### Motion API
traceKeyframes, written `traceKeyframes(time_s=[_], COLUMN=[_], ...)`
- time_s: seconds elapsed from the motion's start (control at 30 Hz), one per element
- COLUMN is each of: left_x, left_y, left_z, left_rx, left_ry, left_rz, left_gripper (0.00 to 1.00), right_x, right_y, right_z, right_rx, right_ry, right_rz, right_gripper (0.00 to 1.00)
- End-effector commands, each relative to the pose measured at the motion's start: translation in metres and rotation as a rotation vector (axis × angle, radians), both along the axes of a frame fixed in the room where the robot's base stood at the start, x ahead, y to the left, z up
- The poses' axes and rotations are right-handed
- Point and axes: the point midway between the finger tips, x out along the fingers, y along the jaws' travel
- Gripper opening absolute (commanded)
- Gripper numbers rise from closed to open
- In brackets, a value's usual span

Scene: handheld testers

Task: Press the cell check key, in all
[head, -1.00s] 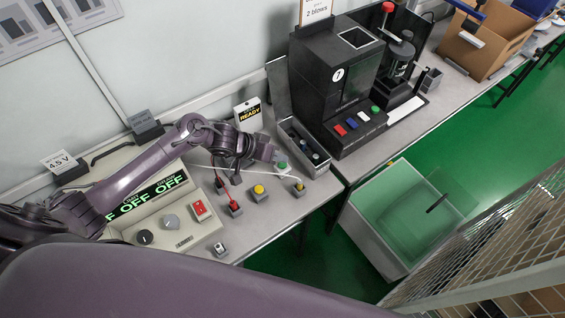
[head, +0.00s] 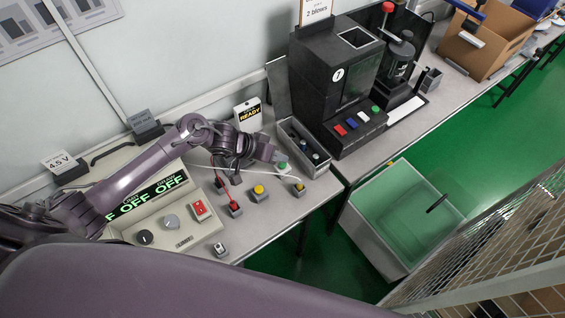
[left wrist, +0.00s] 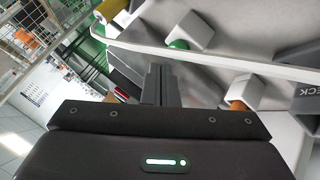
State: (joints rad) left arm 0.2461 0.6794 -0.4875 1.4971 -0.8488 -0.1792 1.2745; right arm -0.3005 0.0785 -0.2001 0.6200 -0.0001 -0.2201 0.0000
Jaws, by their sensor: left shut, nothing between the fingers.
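My left gripper (head: 268,152) is shut and empty over the bench, close to a grey key block with a green cap (head: 283,165). In the left wrist view the shut fingers (left wrist: 160,75) point away from the camera. The green cap (left wrist: 178,44) is just right of their tips, apart from them in the picture. An orange-capped key (left wrist: 238,105) lies further right, beside a dark block with lettering that ends in "CHECK" (left wrist: 309,91). In the head view my gripper seems to hide this orange key. My right gripper is not in view.
A "READY" sign (head: 249,114) stands behind my gripper. A pale lead crosses the area. A grey tray (head: 304,147) and black machine (head: 335,85) stand right. The console display (head: 155,194) reads OFF.

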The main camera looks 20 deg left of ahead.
Motion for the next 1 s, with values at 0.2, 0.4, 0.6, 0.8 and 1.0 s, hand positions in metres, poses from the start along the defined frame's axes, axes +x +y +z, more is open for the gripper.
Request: traceKeyframes(time_s=[0.2, 0.4, 0.6, 0.8, 1.0], left_x=[0.0, -0.0003, -0.0001, -0.0002, -0.0001], left_y=[0.0, 0.0, 0.0, -0.0002, -0.0001], left_z=[-0.0002, -0.0055, -0.0084, -0.0084, -0.0099], left_rx=[0.0, 0.0, 0.0, 0.0, 0.0], left_ry=[0.0, 0.002, 0.0, 0.0, 0.0], left_rz=[0.0, 0.001, 0.0, 0.0, 0.0], left_gripper=[0.0, 0.0, 0.0, 0.0, 0.0], right_x=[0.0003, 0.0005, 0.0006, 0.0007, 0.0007], right_y=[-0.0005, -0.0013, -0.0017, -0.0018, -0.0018], right_z=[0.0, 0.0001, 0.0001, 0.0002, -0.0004], right_rx=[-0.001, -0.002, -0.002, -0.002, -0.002], right_ry=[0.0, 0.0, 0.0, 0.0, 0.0], right_rz=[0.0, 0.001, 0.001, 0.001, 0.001], right_gripper=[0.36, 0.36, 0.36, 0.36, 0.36])
